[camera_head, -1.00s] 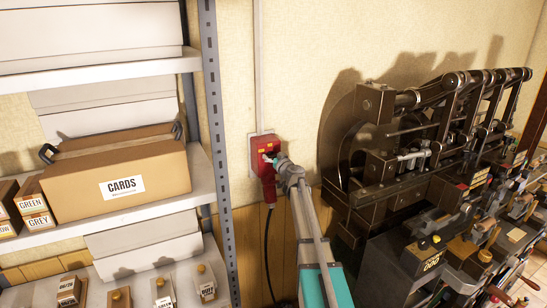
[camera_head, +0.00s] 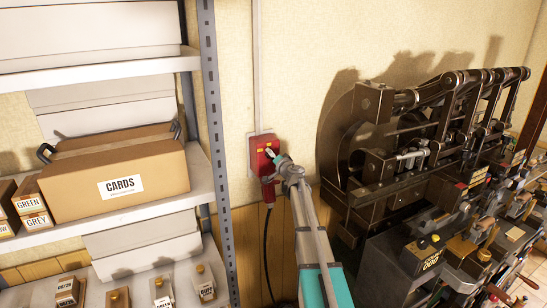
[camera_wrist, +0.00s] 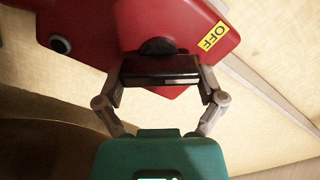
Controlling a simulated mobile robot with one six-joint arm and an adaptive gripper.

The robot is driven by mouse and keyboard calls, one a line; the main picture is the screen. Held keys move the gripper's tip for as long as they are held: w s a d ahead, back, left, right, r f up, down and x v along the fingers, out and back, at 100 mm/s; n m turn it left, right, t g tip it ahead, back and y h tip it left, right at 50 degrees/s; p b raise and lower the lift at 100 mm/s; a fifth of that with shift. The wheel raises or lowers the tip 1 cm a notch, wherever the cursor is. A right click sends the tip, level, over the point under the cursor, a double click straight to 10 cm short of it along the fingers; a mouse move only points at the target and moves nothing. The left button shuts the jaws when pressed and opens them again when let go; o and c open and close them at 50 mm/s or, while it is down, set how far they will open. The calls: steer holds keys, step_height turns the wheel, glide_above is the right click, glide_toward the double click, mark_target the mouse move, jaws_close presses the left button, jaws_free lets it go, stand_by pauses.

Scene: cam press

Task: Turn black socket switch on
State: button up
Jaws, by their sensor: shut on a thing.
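A red socket box (camera_head: 261,149) is mounted on the wall right of the shelf post, with a red plug (camera_head: 268,190) below it. The wrist view shows the red box (camera_wrist: 190,25) close up, with a yellow OFF label (camera_wrist: 211,36) at its right. The black switch (camera_wrist: 160,69) sits on the box face, between my fingers. My gripper (camera_wrist: 162,84) is shut on the black switch, one finger at each end. In the head view my gripper (camera_head: 274,157) touches the box front and hides part of it. The switch itself is too small to make out there.
A black cable (camera_head: 266,250) hangs from the plug. A metal shelf (camera_head: 200,185) with a cardboard CARDS box (camera_head: 120,180) stands close on the left. A large dark press machine (camera_head: 350,150) stands on the right. Bare wall lies between the socket and the press.

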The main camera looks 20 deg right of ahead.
steer(key=m, duration=0.3)
steer(key=shift+d+f+m, duration=0.1)
steer(key=shift+f+m, duration=0.05)
steer(key=shift+m, duration=0.15)
steer(key=shift+f+m, duration=0.1)
steer(key=shift+m, duration=1.8)
steer(key=o, duration=0.8)
steer(key=shift+s, duration=0.15)
steer(key=s, duration=1.1)
steer(key=shift+s+d, duration=0.2)
steer(key=shift+s, duration=0.2)
